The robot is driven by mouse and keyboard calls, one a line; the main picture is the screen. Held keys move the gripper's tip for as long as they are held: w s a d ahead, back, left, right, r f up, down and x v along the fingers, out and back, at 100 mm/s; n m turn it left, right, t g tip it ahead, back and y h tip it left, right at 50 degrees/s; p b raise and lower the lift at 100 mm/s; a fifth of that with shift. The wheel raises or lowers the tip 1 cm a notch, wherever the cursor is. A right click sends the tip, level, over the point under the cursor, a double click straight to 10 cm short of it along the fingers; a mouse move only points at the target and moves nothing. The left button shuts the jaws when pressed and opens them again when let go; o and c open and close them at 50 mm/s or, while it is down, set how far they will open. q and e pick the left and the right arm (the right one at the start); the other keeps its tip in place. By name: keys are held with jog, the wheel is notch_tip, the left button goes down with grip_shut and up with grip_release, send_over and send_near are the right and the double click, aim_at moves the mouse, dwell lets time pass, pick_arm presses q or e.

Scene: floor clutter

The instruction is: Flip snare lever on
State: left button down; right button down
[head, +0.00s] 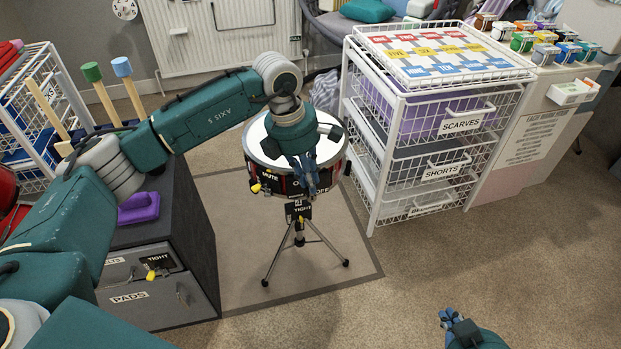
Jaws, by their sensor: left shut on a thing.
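The snare drum (259,145) has a white head and a dark shell with red trim. It stands upright on a tripod stand (299,243). My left gripper (312,186) reaches down over the drum's front edge with blue fingers, shut on what appears to be the snare lever at the front of the shell. The fingers hide the lever and part of a label beside it, so I cannot tell its position. A yellow lever (257,188) sits left of that, by a MUTE label (272,179). My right gripper (447,318) is low at the bottom edge, away from the drum.
A white wire basket rack (371,190) stands close right of the drum. A dark drawer cabinet (195,235) with a purple item (138,207) on top stands left. A beige mat (225,215) lies under the stand. The carpet at front right is clear.

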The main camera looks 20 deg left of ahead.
pick_arm(q)
jog(key=shift+d, duration=0.1)
jog(key=c, duration=1.8)
grip_release()
jog(key=shift+r, duration=0.1)
